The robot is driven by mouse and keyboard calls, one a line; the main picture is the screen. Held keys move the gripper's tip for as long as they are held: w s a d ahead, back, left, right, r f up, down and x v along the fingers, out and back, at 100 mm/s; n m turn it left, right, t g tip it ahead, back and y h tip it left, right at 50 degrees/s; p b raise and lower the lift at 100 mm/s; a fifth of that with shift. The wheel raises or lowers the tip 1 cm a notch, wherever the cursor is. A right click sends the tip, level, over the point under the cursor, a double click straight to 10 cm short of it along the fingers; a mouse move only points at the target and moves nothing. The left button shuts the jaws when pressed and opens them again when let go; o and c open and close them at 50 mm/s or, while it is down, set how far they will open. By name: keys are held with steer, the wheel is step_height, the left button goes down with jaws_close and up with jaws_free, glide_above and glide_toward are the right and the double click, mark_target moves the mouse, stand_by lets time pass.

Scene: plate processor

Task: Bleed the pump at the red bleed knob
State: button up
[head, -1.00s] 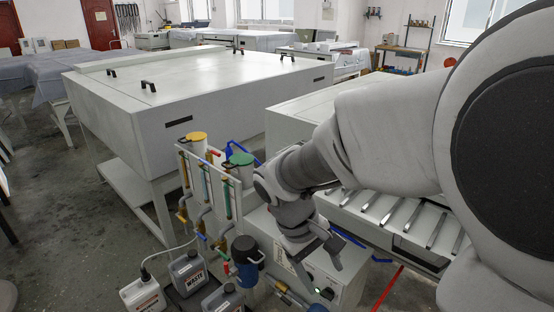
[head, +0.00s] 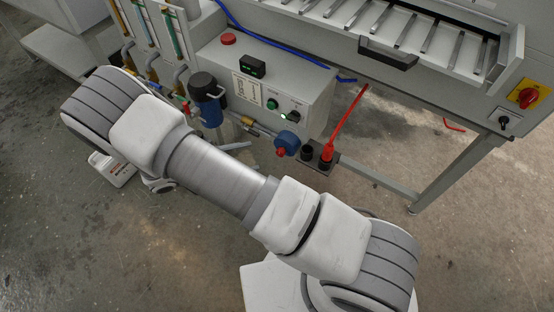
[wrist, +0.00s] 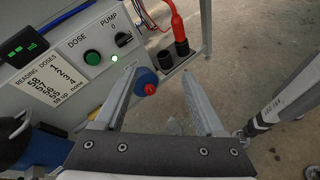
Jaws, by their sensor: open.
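The red bleed knob (wrist: 150,89) sits on the front of a round blue pump body (wrist: 144,76) in the wrist view. In the head view, the knob (head: 281,153) points down and toward me on the blue pump body (head: 289,140), at the lower right of the control box. My gripper (wrist: 160,75) is open and empty. In the wrist view the knob appears between the two fingers, closer to the left one, and looks beyond them; no contact shows.
The control box (head: 270,83) has a green DOSE button (wrist: 92,57) and a PUMP switch (wrist: 124,40). A red bottle or fitting with a red tube (wrist: 175,28) stands right of the pump beside black sockets. A dark-capped blue canister (head: 208,100) stands left.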

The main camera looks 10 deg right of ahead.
step_height(320, 180, down, 18)
steer(key=s+a+f+n+t+b, duration=0.15)
steer(key=n+t+b, duration=0.25)
steer(key=n+t, duration=0.5)
steer(key=b, duration=0.3)
glide_toward(279, 154)
steer(key=shift+y, duration=0.3)
steer(key=x, duration=0.8)
steer(key=shift+d+r, duration=0.25)
steer(key=shift+d, duration=0.1)
jaws_close()
